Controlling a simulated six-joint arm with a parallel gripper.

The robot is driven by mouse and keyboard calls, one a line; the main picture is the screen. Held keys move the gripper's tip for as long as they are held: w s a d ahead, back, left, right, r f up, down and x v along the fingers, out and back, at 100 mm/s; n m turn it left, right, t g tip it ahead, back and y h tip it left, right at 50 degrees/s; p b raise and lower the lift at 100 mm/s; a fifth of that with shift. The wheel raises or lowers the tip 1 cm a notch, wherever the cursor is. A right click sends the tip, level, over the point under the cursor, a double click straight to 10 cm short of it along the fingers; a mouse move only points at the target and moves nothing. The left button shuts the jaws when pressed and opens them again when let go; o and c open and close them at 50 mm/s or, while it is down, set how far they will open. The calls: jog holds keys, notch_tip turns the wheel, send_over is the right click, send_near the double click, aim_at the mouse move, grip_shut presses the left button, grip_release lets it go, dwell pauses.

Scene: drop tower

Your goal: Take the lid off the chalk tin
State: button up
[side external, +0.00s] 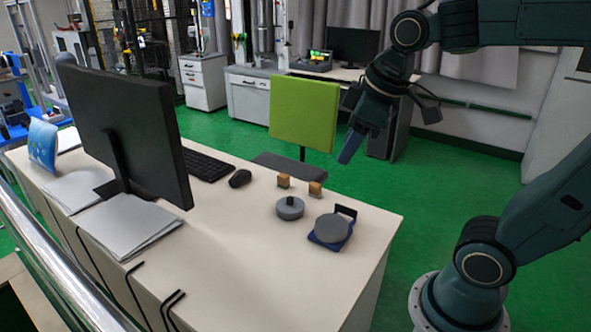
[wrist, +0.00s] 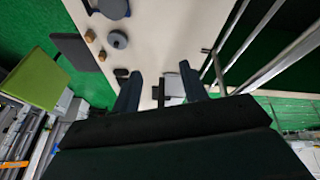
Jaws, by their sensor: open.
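A round grey tin (side external: 290,209) with a small dark knob on its lid stands on the desk near the right end; it looks like the chalk tin, with the lid on. It also shows in the wrist view (wrist: 117,40), above and left of the fingers. My gripper (side external: 349,147) is open and empty, high above the floor beyond the desk's far edge, well apart from the tin. In the wrist view, the two fingers of my gripper (wrist: 158,78) are spread with nothing between them.
A grey disc on a blue base (side external: 331,229) stands just right of the tin. Two small wooden blocks (side external: 283,181) (side external: 315,188) are behind it. A mouse (side external: 240,178), keyboard (side external: 206,165) and monitor (side external: 128,125) stand left. A green chair (side external: 303,112) is behind the desk. The front right desk is clear.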

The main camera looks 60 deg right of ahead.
jog(key=w+d+n+g, duration=0.1)
jog(key=w+d+n, duration=0.3)
jog(key=w, duration=0.5)
jog(key=n+g, duration=0.4)
jog(key=n, duration=0.7)
send_over(290, 198)
notch_tip(290, 198, down, 21)
jog(key=shift+f, duration=0.2)
jog(key=shift+f, duration=4.3)
jog(key=shift+f, duration=0.15)
jog(key=shift+f, duration=2.45)
